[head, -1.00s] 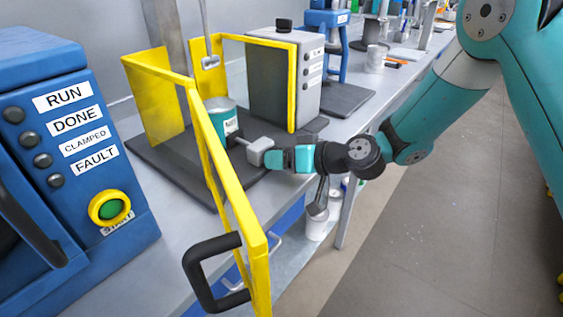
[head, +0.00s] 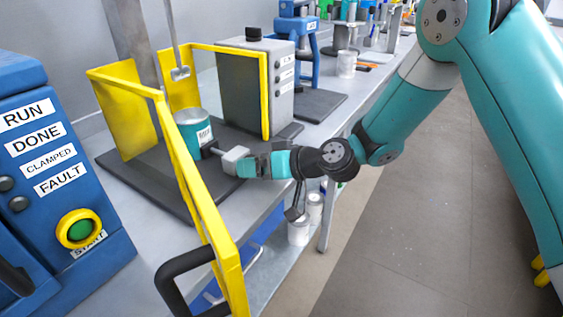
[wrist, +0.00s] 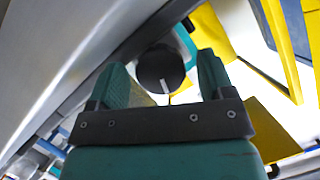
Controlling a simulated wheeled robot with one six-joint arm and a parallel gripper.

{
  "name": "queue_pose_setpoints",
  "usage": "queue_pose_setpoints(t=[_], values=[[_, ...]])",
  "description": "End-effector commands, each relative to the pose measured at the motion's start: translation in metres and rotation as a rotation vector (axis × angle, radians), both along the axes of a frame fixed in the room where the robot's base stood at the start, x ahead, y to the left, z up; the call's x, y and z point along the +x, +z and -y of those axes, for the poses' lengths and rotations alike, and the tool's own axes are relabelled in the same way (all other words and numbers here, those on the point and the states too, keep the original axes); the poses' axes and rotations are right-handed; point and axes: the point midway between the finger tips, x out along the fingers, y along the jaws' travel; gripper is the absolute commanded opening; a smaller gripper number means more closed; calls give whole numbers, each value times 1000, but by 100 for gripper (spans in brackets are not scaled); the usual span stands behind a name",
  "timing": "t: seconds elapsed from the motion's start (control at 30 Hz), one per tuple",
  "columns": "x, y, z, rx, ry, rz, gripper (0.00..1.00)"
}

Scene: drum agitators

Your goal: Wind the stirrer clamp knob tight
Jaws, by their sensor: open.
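The clamp knob (head: 235,159) shows in the head view as a light grey block on a short rod beside the teal can (head: 193,131). In the wrist view the knob (wrist: 160,70) shows its dark round end with a white line. My gripper (head: 250,165) is at the knob's outer end in the head view. In the wrist view my gripper (wrist: 163,64) is open, with one teal finger on each side of the knob and gaps visible. The stirrer rod (head: 176,45) hangs above the can. Whether the fingers touch the knob cannot be told.
A yellow guard frame (head: 185,160) with a black handle (head: 170,285) stands in front of the can and left of my gripper. A blue control box (head: 60,180) with a green start button is at left. A grey machine (head: 243,90) stands behind. Floor at right is clear.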

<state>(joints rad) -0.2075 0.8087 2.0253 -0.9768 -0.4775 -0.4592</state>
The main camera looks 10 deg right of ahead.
Motion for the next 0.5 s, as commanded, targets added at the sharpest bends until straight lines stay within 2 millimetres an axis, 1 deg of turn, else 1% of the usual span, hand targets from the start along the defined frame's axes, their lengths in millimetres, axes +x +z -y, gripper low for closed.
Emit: queue_pose_setpoints(t=[0.13, 0.23, 0.37, 0.5], values=[[-3, 2, 7, -1, -2, -1, 75], [-9, 6, 20, 0, -4, -1, 75], [-21, 15, 46, 0, -7, -1, 75], [-37, 28, 77, 1, -8, 1, 75]])
